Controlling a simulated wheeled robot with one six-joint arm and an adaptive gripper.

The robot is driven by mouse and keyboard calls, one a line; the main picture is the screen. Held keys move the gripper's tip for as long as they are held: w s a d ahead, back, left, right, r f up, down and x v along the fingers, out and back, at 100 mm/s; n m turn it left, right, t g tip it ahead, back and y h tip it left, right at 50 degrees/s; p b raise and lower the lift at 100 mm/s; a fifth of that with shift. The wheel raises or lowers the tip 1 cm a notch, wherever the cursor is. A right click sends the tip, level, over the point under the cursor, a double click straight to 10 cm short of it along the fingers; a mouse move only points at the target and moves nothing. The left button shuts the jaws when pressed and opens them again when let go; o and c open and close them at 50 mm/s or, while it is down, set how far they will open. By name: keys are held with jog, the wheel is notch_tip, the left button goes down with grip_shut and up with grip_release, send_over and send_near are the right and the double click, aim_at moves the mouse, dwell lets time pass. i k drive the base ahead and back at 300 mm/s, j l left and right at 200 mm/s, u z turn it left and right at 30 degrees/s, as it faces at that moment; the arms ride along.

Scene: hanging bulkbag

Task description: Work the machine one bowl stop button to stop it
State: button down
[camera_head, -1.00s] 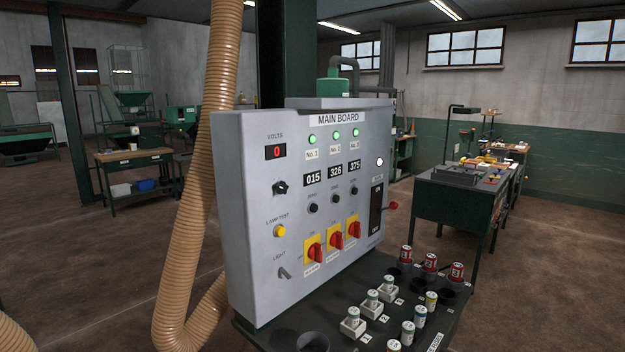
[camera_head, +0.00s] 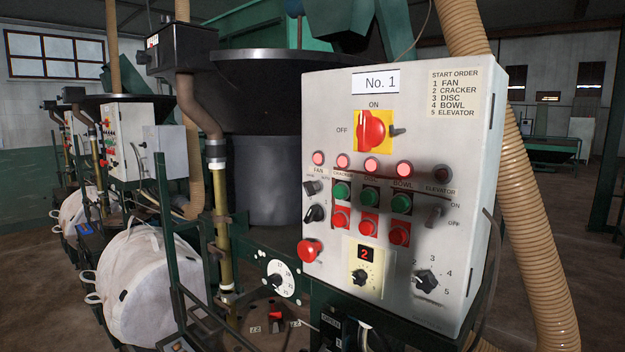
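The No. 1 control panel (camera_head: 345,115) is a pale box at the centre right of the head view. Under the BOWL label sit a green button (camera_head: 401,203) and, below it, a red bowl stop button (camera_head: 399,234) on a red plate. The bowl lamp (camera_head: 404,169) above them glows pinkish red. Similar green and red pairs stand to the left for the cracker and disc columns. The panel face is unobstructed. My gripper is not in view.
The panel also has a red rotary main switch (camera_head: 371,129) on yellow, a red mushroom button (camera_head: 309,251), a numbered selector (camera_head: 427,280) and an elevator switch (camera_head: 435,215). A ribbed hose (camera_head: 535,240) hangs at the right. White bulk bags (camera_head: 140,285) stand at left.

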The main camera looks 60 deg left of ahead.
aim_at(397, 236)
jog(key=u, duration=0.4)
jog(key=j+u, duration=0.15)
jog(key=u, duration=0.7)
